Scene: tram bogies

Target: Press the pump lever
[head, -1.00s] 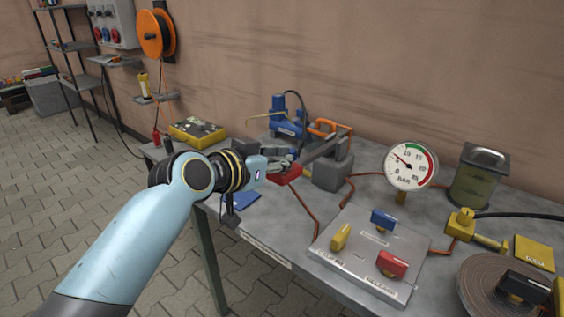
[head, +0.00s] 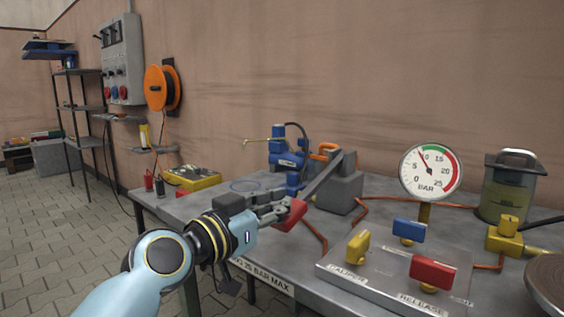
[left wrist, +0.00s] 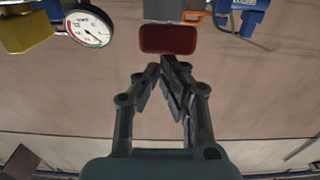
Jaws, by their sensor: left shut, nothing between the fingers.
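The pump is a grey block (head: 341,186) on the table, with a grey lever arm (head: 319,184) sloping down and left to a red pad (head: 292,215). My left gripper (head: 280,208) is shut and empty, its fingertips at the near left side of the red pad. In the left wrist view the red pad (left wrist: 168,39) lies just beyond the shut fingertips (left wrist: 167,66). I cannot tell whether they touch. A round pressure gauge (head: 431,171) stands right of the pump, its needle pointing up and left. My right gripper is not in view.
A grey panel (head: 375,268) with yellow, blue and red knobs lies at the front right. A blue device (head: 287,160) stands behind the lever, a yellow box (head: 191,178) at the table's left end. A green canister (head: 507,190) is at the right.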

